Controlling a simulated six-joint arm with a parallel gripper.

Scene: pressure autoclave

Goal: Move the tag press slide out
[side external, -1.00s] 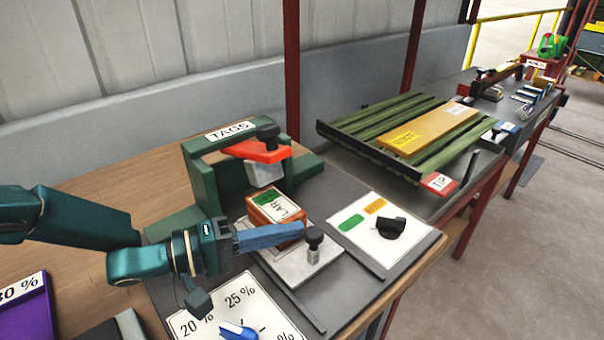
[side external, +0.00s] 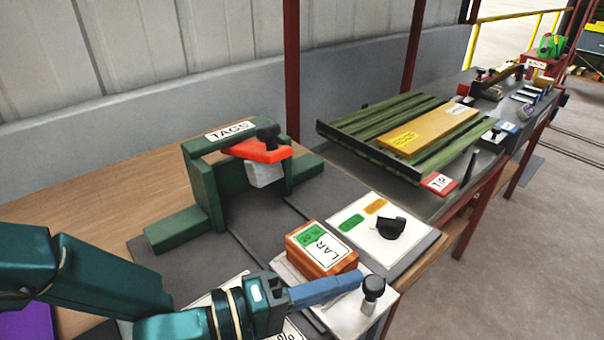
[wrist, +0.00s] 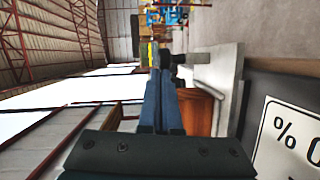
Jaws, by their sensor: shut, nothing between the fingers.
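The tag press (side external: 215,165) is a green frame labelled TAGS with a red lever arm and a grey block under it. Its slide (side external: 350,318) is a light metal plate with a dark knob (side external: 373,288), out in front of the press at the table's front edge. In the wrist view the fingers (wrist: 162,105) lie together beside the orange block (wrist: 198,110).
A white panel with a dark dial (side external: 390,228) lies right of the slide. A green slatted rack (side external: 350,125) with a yellow plank (side external: 428,130) stands farther back. A red TIP plate (side external: 438,184) is at its corner. The percentage dial plate is partly hidden by my arm.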

